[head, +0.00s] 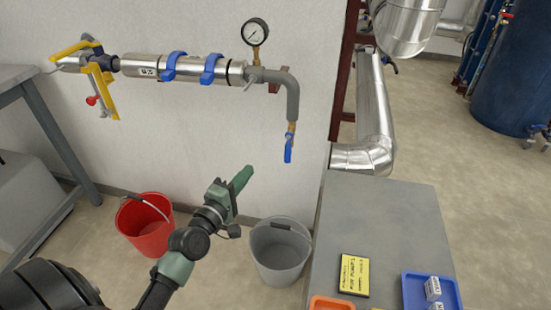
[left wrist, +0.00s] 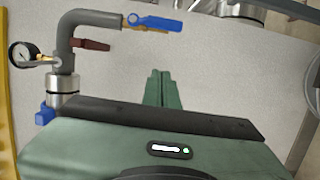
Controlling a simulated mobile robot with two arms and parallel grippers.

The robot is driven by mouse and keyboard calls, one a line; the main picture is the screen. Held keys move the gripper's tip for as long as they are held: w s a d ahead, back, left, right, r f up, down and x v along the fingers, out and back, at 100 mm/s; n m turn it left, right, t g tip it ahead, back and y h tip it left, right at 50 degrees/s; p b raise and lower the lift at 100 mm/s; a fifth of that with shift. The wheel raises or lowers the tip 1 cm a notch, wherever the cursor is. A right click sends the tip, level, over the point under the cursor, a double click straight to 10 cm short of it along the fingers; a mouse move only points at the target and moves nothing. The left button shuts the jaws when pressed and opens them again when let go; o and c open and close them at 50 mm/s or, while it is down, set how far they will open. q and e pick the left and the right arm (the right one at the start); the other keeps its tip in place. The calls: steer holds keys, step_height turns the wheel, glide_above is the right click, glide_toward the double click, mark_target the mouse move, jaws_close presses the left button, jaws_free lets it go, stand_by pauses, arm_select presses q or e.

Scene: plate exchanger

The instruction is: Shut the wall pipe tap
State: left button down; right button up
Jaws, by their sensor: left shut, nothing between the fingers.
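The wall pipe tap is a brass outlet with a blue lever (head: 288,148) at the lower end of a grey bent pipe (head: 292,100). The lever hangs down, roughly in line with the outlet. In the left wrist view the blue lever (left wrist: 158,24) lies at the top, along the brass part. My left gripper (head: 248,170) is shut and empty, to the left of and slightly below the lever, apart from it. Its closed green fingers (left wrist: 158,78) point toward the wall in the left wrist view. My right gripper is not in view.
A steel cylinder with blue clamps (head: 190,68) and a pressure gauge (head: 255,32) are on the pipe. A red bucket (head: 143,222) and a grey bucket (head: 280,250) stand on the floor. A grey table (head: 385,215) bears a yellow label and a blue tray (head: 415,292).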

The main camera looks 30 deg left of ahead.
mark_target(288, 149)
arm_select(q)
steer(key=w+d, duration=0.3)
steer(key=w, duration=0.6)
steer(key=shift+w+d, duration=0.3)
steer(key=shift+d, duration=0.1)
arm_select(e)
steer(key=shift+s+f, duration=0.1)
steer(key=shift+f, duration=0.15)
arm_select(q)
steer(key=shift+f, duration=0.1)
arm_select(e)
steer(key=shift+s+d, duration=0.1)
